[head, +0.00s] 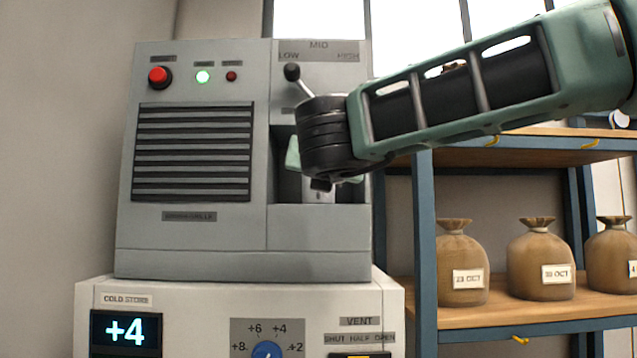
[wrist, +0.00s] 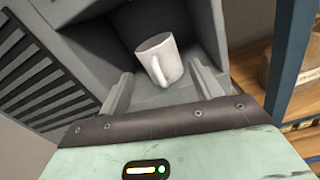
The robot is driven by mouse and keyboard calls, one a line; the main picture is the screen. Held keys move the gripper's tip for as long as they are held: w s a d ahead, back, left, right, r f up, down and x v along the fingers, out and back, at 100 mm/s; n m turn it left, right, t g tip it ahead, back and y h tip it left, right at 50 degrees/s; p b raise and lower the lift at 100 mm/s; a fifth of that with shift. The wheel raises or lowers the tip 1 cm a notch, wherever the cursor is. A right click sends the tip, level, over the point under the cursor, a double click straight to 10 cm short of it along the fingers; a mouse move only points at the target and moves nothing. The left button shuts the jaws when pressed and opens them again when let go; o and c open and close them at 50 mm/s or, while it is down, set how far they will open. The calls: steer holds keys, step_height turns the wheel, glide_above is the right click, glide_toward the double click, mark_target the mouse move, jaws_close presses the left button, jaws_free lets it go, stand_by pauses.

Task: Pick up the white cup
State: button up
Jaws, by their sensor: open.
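In the head view only a small pale part of what may be the cup shows below my wrist, and the rest is hidden. My gripper (wrist: 160,88) is open at the mouth of the recess. Its two fingers lie to the left and right of the cup in the wrist view, with the cup a little beyond the fingertips. The fingers do not appear to touch it.
The recess walls are close on both sides. A lever (head: 292,72) sticks out above my wrist. The machine stands on a white cold-store unit (head: 200,290). A blue-framed shelf (head: 425,250) with several tied brown sacks (head: 540,262) stands at the right.

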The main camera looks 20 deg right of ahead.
mark_target(309, 197)
steer(key=p+x, duration=0.2)
steer(key=x, duration=0.1)
steer(key=p+x, duration=0.1)
steer(key=shift+w+a+r, duration=0.2)
steer(key=shift+w+r, duration=0.05)
steer(key=shift+w, duration=0.15)
steer(key=shift+w+d+f, duration=0.1)
steer(key=shift+w+f, duration=0.05)
steer(key=shift+w, duration=0.2)
steer(key=shift+c, duration=0.2)
jaws_close()
